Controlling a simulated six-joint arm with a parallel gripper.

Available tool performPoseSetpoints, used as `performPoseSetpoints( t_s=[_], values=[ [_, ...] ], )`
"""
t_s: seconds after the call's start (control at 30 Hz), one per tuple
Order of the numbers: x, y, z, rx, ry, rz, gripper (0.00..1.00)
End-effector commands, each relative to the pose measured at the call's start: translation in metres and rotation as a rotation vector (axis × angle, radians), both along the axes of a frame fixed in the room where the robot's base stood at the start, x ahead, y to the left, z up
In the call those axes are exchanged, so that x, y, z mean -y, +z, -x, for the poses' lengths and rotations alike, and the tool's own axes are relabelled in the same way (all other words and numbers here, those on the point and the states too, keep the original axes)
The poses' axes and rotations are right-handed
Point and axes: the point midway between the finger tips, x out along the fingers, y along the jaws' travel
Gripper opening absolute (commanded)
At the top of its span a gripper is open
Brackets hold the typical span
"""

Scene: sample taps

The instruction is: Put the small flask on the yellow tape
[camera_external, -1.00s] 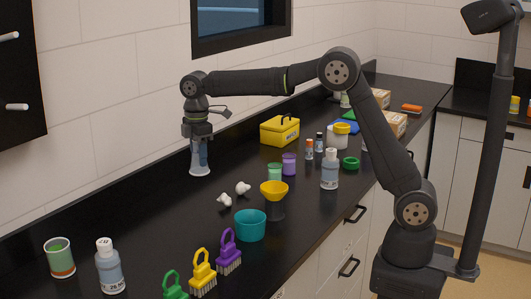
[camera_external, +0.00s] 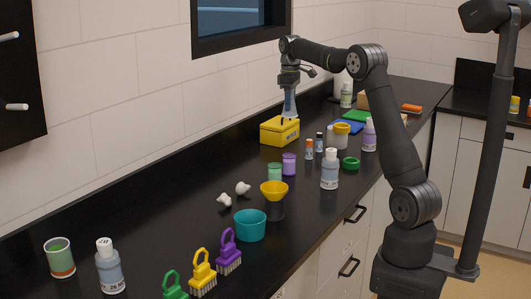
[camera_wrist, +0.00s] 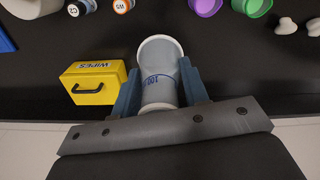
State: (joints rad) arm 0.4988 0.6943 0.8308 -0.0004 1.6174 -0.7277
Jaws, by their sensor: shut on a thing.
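The small flask (camera_external: 290,104) is a clear, bluish, flared vessel with blue markings. It hangs from my gripper (camera_external: 289,84) in the air, in front of the wall and just above the yellow box in the external picture. In the wrist view my gripper (camera_wrist: 158,90) has its blue fingers on either side of the flask (camera_wrist: 157,65), whose wide end faces away. A yellow ring-like thing (camera_external: 342,128), which looks like the yellow tape, is at a white container to the right of the flask. I cannot tell exactly how it rests there.
A yellow wipes box (camera_external: 279,132) stands below the flask; it also shows in the wrist view (camera_wrist: 91,86). Small bottles (camera_external: 309,149), a larger bottle (camera_external: 330,170), a green ring (camera_external: 351,163) and a purple cup (camera_external: 289,164) stand nearby.

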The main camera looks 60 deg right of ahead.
Motion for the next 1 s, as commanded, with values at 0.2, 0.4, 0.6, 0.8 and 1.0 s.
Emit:
performPoseSetpoints(
  t_s=[0.2,0.4,0.6,0.8,1.0],
  values=[
    [0.096,0.012,0.06,0.001,-0.203,0.001,0.19],
    [0.171,0.021,0.127,0.001,-0.383,0.001,0.19],
    [0.224,0.029,0.189,0.001,-0.532,0.001,0.19],
    [0.248,0.033,0.225,0.001,-0.608,0.0,0.19],
    [0.248,0.022,0.211,-0.001,-0.62,0.0,0.19]
  ],
)
